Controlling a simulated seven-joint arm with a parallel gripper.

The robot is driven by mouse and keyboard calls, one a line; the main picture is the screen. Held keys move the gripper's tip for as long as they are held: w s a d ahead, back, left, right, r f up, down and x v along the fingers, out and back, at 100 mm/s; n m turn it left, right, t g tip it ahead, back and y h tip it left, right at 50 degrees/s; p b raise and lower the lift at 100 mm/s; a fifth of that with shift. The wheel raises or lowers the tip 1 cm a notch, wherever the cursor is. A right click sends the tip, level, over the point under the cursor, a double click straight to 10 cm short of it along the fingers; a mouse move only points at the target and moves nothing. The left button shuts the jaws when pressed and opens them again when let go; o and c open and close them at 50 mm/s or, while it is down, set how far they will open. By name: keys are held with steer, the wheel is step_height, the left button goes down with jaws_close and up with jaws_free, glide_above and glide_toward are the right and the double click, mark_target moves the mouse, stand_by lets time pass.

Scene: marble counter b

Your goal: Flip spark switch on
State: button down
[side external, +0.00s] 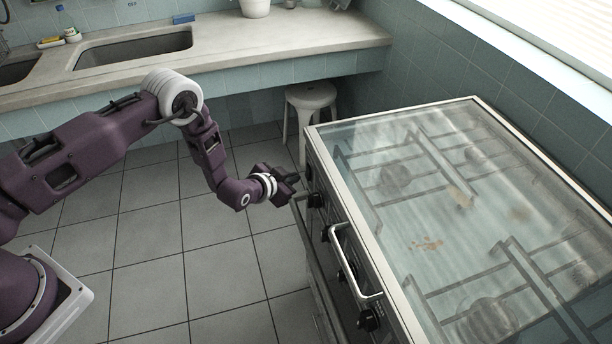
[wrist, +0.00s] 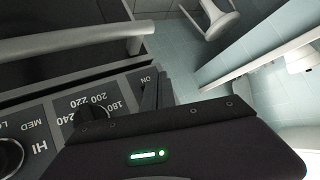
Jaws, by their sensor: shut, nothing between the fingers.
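The stove's dark front control panel (side external: 338,245) runs along its left side in the side view. My gripper (side external: 300,190) is at the far end of this panel, very close to it, with its fingers together and empty. No spark switch can be made out; the fingers and gripper body cover the panel beside "ON". A dark knob (wrist: 97,110), partly hidden by my gripper, sits by the temperature numbers.
Another knob (wrist: 8,155) is by the HI/MED/LO marks. A pale bar handle (wrist: 75,45) lies beside the panel in the wrist view. The glass lid (side external: 440,190) is down over the burners. The tiled floor (side external: 215,245) is clear.

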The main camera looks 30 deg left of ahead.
steer(key=shift+d, duration=0.1)
steer(key=shift+w+d, duration=0.2)
steer(key=shift+w, duration=0.1)
steer(key=shift+w+d+f, duration=0.1)
steer(key=shift+w+d, duration=0.1)
stand_by(0.6)
steer(key=shift+s+a, duration=0.5)
steer(key=shift+s, duration=0.05)
steer(key=s+a, duration=0.3)
steer(key=shift+s+a+r, duration=0.25)
steer(key=shift+a+r, duration=0.05)
steer(key=shift+r, duration=0.1)
stand_by(0.5)
